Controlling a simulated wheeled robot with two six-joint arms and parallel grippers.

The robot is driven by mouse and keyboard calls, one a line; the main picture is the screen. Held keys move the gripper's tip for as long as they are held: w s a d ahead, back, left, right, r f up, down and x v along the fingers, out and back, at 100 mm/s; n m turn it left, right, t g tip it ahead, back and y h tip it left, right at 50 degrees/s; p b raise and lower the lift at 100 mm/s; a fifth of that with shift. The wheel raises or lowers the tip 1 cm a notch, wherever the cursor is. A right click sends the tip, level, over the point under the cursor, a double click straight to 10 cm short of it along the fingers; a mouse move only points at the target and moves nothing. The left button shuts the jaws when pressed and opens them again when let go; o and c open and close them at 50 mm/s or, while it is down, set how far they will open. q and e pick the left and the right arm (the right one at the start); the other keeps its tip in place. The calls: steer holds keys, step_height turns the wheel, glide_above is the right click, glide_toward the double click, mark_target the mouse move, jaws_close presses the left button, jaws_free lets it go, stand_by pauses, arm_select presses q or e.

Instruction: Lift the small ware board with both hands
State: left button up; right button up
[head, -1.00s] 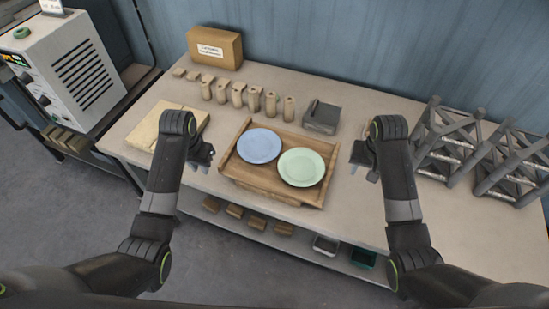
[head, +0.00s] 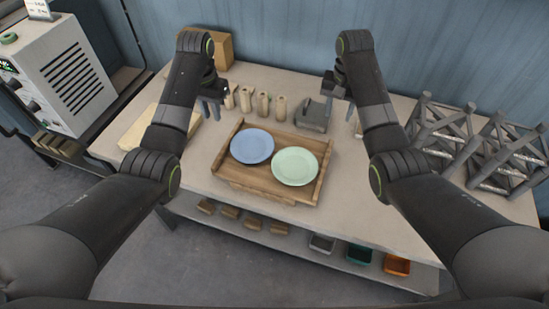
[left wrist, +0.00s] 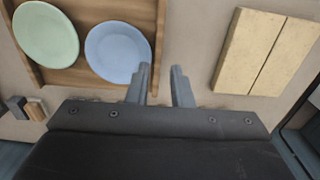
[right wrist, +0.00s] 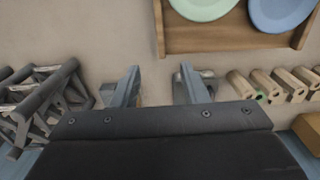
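The wooden ware board (head: 245,184) lies on the table with raised side rims. A blue plate (head: 252,146) and a green plate (head: 295,167) lie on it side by side. My left gripper (head: 216,104) is above the table, beyond the board's far left corner, apart from it. In the left wrist view its fingers (left wrist: 160,88) are apart with nothing between them. My right gripper (head: 340,106) is beyond the board's far right side, also apart from it. In the right wrist view its fingers (right wrist: 158,90) are spread and empty.
Several wooden blocks (head: 263,104) and a dark grey block (head: 313,113) stand behind the board. A cardboard box (head: 220,50) is at the back. Dark metal racks (head: 440,135) stand at right. A pale slatted board (left wrist: 262,52) lies at left. The table in front is clear.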

mark_target(221, 152)
arm_select(q)
step_height(221, 152, down, 17)
steer(key=shift+f, duration=0.1)
arm_select(e)
step_height(221, 152, down, 17)
steer(key=shift+f, duration=0.1)
arm_select(q)
jaws_close()
arm_select(e)
steer(key=c, duration=0.5)
jaws_close()
stand_by(0.5)
